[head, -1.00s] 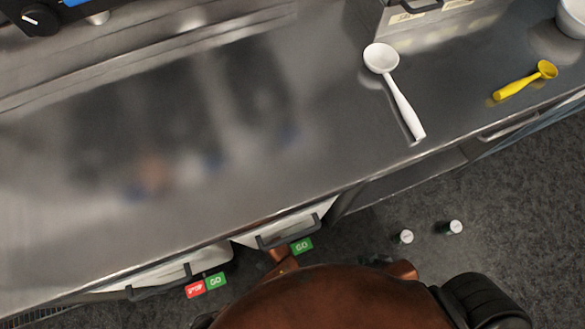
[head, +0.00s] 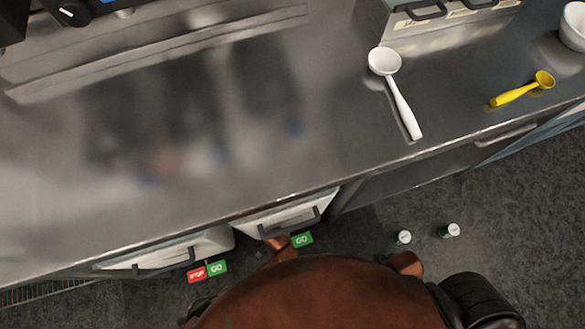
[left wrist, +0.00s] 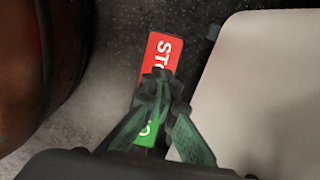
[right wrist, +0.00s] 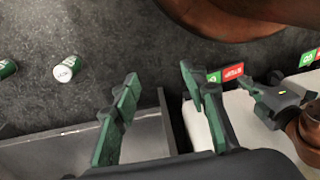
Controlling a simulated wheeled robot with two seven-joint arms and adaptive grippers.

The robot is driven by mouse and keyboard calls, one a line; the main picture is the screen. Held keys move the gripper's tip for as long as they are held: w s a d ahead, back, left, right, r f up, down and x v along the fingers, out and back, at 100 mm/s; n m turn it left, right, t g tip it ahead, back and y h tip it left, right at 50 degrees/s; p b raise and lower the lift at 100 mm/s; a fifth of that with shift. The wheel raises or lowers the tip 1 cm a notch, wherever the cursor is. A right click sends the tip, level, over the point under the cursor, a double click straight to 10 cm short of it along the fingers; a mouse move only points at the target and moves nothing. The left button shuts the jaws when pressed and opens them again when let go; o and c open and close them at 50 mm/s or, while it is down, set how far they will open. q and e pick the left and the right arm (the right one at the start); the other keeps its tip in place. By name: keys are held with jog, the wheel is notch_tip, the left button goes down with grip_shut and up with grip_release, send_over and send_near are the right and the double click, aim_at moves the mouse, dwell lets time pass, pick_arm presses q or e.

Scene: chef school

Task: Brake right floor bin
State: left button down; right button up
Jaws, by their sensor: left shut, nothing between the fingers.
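The right floor bin (head: 280,215) is white with a dark handle, under the counter. Its green GO tag (head: 301,239) shows in the head view, with a copper arm part beside it where a red tag may be hidden. In the right wrist view a GO and red STOP pair (right wrist: 232,71) sits by a white bin. My left gripper (left wrist: 160,85) is shut and empty, over a STOP and GO pedal (left wrist: 163,52) beside a white bin (left wrist: 265,90). It covers the middle of that pedal; contact is unclear. My right gripper (right wrist: 158,90) is open and empty.
The left floor bin (head: 205,245) has its own STOP and GO tags (head: 207,271). Two small cans (head: 449,230) stand on the dark floor at right. A white spoon (head: 396,90) and a yellow scoop (head: 522,90) lie on the steel counter (head: 340,150).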

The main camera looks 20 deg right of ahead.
pick_arm(q)
jog(key=shift+r+p, duration=0.45)
jog(key=shift+r, duration=0.1)
notch_tip(320, 180, up, 2)
jog(key=shift+r+p, duration=0.1)
jog(key=shift+p, duration=0.85)
pick_arm(e)
jog(key=shift+g, duration=0.5)
jog(key=f, duration=0.1)
jog(key=s+d+f, duration=0.2)
jog(key=shift+s+f, duration=0.1)
jog(key=shift+f, duration=0.2)
